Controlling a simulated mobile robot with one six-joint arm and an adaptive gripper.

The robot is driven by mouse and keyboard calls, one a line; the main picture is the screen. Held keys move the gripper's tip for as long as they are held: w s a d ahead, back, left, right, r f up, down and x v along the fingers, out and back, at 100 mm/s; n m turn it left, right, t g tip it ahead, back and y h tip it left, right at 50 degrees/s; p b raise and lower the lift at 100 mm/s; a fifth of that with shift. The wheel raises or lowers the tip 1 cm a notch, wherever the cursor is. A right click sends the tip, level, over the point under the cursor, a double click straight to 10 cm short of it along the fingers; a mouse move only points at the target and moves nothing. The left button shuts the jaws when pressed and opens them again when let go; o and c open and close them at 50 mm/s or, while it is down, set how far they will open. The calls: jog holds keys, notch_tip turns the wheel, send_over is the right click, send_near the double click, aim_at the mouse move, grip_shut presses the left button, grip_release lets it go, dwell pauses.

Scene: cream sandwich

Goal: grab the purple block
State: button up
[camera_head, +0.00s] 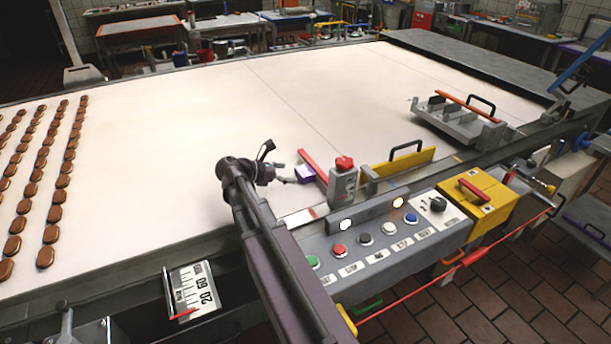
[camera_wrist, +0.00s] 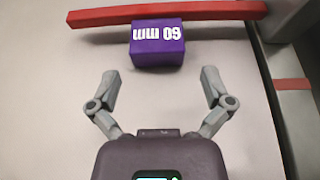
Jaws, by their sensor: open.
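The purple block (camera_wrist: 158,50), marked "60 mm" upside down in the wrist view, lies on the pale tabletop just ahead of my gripper (camera_wrist: 161,88). My gripper is open and empty, with its two fingers spread wider than the block. The block is roughly centred between the fingers but beyond their tips. In the head view the small purple block (camera_head: 305,174) is just right of my gripper (camera_head: 279,170), beside a red bar.
The red bar (camera_wrist: 165,12) lies right behind the block. A grey post with a red top (camera_head: 343,180) and a yellow plate (camera_head: 403,163) stand to its right. A control panel (camera_head: 370,240) runs along the front edge. Brown biscuits (camera_head: 42,165) lie in rows at left; the middle table is clear.

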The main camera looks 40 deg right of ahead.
aim_at(299, 172)
jog(key=shift+b+x, duration=0.8)
jog(key=shift+x, duration=1.8)
jog(key=shift+w, duration=0.1)
jog(key=c, duration=1)
jog(key=shift+r, duration=0.15)
notch_tip(299, 172, up, 10)
jog(key=p, duration=0.9)
jog(key=shift+f+p, duration=0.2)
jog(key=shift+p, duration=0.1)
